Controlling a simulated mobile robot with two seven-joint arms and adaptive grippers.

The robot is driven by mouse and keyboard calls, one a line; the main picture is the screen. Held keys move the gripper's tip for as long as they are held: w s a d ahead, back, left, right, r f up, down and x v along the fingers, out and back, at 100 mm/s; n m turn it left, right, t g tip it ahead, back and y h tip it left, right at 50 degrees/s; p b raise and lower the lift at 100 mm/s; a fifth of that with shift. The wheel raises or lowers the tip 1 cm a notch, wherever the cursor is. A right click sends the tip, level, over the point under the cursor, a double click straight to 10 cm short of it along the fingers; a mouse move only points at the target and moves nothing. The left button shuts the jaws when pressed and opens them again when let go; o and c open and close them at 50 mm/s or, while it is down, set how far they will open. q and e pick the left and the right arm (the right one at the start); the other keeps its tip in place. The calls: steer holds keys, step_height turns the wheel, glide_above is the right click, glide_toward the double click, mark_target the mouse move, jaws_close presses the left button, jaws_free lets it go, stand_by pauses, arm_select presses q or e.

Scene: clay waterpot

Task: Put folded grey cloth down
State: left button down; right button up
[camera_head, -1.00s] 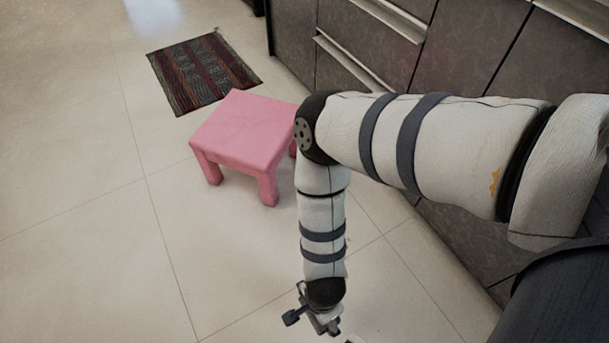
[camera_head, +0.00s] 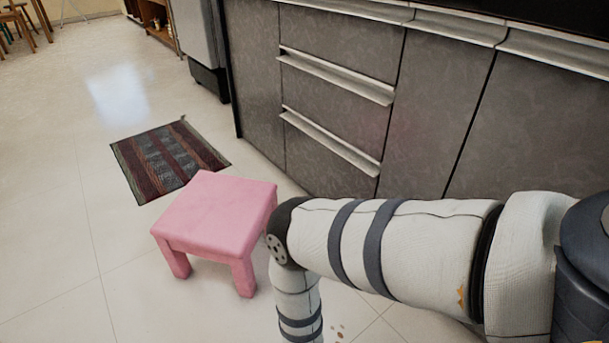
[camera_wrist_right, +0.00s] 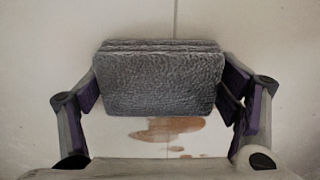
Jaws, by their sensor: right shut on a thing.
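The folded grey cloth (camera_wrist_right: 158,80) is a thick, rough-textured block in the right wrist view. My right gripper (camera_wrist_right: 160,85) is shut on it, with one finger at each of its sides. The cloth is held over the pale tiled floor (camera_wrist_right: 120,135). In the head view my right arm reaches in from the right and bends down, and its gripper and the cloth are below the picture's edge. My left gripper is in no view.
A pink stool (camera_head: 215,215) stands on the floor beside my arm. A striped mat (camera_head: 168,160) lies beyond it. Grey cabinets (camera_head: 335,110) line the right. A brown stain (camera_wrist_right: 167,128) marks the floor below the cloth. The floor at left is clear.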

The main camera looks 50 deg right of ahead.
steer(key=o, duration=1.5)
arm_select(q)
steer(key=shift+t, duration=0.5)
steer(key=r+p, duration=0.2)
steer(key=p, duration=0.1)
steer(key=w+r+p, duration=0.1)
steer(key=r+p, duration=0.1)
steer(key=p, duration=0.1)
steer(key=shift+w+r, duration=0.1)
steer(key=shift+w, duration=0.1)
arm_select(e)
step_height(320, 180, up, 12)
steer(key=shift+r, duration=0.1)
